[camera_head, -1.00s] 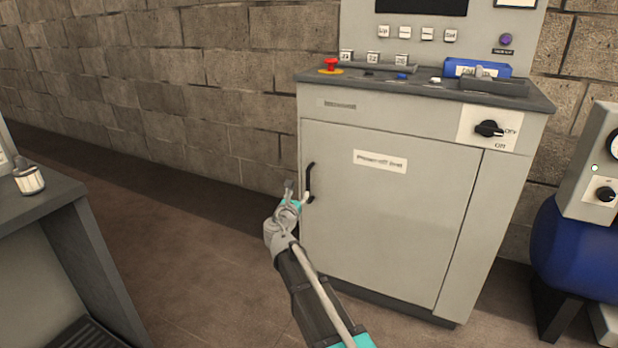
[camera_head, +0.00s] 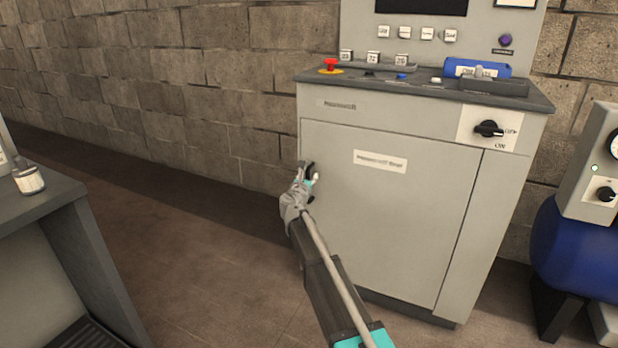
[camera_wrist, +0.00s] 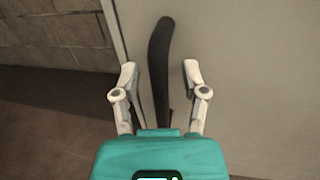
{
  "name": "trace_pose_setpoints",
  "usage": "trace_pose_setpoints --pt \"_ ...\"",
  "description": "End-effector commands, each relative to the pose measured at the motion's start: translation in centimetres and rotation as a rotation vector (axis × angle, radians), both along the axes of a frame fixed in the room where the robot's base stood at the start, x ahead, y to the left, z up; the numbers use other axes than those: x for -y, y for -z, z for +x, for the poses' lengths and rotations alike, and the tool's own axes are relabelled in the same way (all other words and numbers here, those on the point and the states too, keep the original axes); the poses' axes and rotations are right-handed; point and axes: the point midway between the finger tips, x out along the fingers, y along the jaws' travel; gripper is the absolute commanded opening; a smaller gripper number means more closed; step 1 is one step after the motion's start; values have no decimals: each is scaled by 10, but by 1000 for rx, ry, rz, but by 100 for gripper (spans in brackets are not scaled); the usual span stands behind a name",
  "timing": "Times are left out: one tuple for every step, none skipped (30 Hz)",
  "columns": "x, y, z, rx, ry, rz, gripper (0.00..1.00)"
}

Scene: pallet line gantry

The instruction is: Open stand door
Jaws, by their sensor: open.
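The grey stand's door (camera_head: 400,220) is shut, with a paper label across its upper part. Its black curved handle (camera_wrist: 160,70) is at the door's left edge; in the head view my gripper (camera_head: 308,172) covers most of it. In the wrist view my gripper (camera_wrist: 160,75) is open, with one finger on each side of the handle. Gaps show between the handle and both fingers. I cannot tell how deep the handle sits between them.
The stand's top (camera_head: 430,85) carries a red emergency button (camera_head: 331,65) and a blue item (camera_head: 478,68). A black rotary switch (camera_head: 489,129) is on its front right. A dark table (camera_head: 45,205) stands at left, a blue tank (camera_head: 575,250) at right. Floor left of the stand is clear.

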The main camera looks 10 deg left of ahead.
Motion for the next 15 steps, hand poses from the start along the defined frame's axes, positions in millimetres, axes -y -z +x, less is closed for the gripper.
trace_pose_setpoints --pt "0 0 2 0 0 0 57" --pt "0 0 3 0 0 0 57" --pt "0 0 3 0 0 0 57" --pt "0 0 4 0 0 0 57" --pt "0 0 4 0 0 0 57" --pt "0 0 4 0 0 0 57" --pt "0 0 4 0 0 0 57" --pt "0 0 3 0 0 0 57" --pt "0 0 3 0 0 0 57" --pt "0 0 3 0 0 0 57" --pt "0 0 3 0 0 0 57" --pt "0 0 3 0 0 0 53" --pt "0 0 3 0 0 0 47" --pt "0 0 3 0 0 0 42" --pt "0 0 3 0 0 0 34"
